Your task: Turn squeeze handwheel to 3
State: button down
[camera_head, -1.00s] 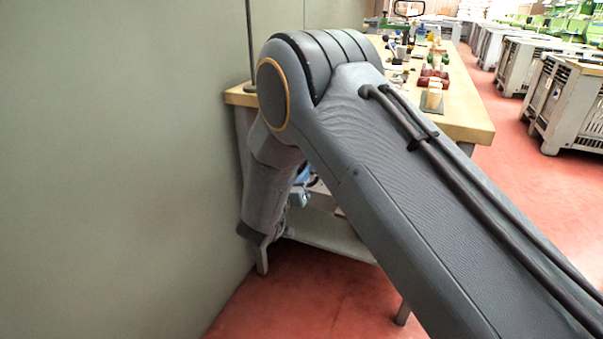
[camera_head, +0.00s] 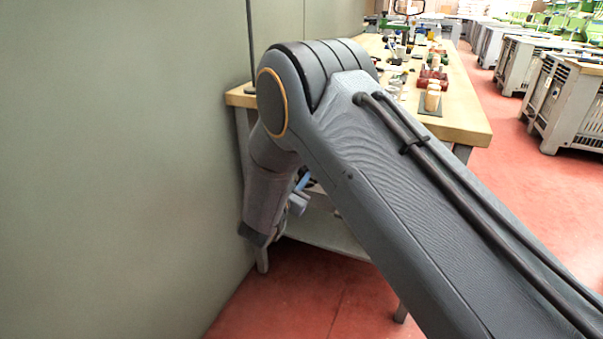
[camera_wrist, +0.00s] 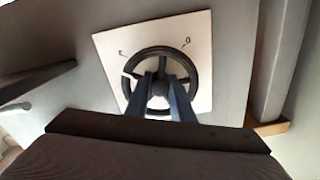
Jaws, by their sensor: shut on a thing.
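The squeeze handwheel (camera_wrist: 160,51) is a dark spoked wheel in the wrist view, in front of a pale square plate (camera_wrist: 112,47). A small light mark shows on the left of its rim. The plate bears a 0 at upper right and another character at upper left that is too small to read surely. My gripper (camera_wrist: 162,79) has its two blue fingers reaching over the lower part of the wheel, on either side of the hub. It is shut on the handwheel; the exact contact is hard to see. In the head view my arm hides the wheel.
A wooden-topped workbench (camera_head: 468,118) with several items on it stands beyond my arm. A grey-green wall (camera_head: 120,160) is close on the left. Grey crates (camera_head: 566,105) stand at right, with open red floor (camera_head: 510,200) before them.

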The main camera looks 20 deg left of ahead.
jog(key=shift+m, duration=1)
jog(key=c, duration=1.8)
grip_release()
jog(key=s, duration=0.5)
jog(key=s+p, duration=0.1)
jog(key=s, duration=0.1)
jog(key=shift+s+a, duration=0.35)
jog(key=shift+s, duration=0.1)
